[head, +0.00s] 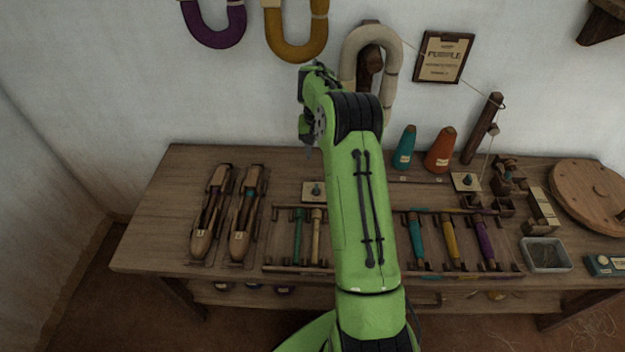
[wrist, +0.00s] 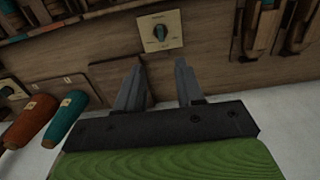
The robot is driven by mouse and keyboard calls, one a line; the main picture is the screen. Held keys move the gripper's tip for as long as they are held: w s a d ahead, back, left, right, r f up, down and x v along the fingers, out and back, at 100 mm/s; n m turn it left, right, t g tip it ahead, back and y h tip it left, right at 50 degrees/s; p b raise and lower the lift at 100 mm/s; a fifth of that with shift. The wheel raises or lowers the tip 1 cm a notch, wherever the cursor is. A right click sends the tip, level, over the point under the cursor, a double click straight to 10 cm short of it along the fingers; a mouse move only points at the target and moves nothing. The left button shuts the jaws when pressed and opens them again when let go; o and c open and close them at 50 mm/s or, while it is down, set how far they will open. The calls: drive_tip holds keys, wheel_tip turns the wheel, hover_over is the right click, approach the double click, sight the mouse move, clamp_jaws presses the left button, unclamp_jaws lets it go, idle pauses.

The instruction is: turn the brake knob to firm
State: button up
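A small teal-topped knob (wrist: 160,32) sits on a pale square plate with small markings, in the upper middle of the wrist view. The head view shows this knob (head: 316,189) on its plate at the back of the bench, just left of my arm. A second similar plate with a teal knob (head: 467,181) stands further right; I cannot read which one is the brake. My gripper (wrist: 158,66) is open and empty, its fingers apart and pointing toward the first knob without touching it.
Two wooden shuttles (head: 206,215) lie left of the knob. A rack of coloured bobbins (head: 450,240) runs along the front. Teal (head: 404,148) and orange (head: 440,150) cones stand to the right. Yarn hanks (head: 295,35) hang on the wall behind.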

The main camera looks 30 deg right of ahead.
sight(316, 187)
wheel_tip(316, 187, down, 14)
drive_tip(key=b, duration=0.4)
drive_tip(key=shift+f, duration=0.15)
clamp_jaws()
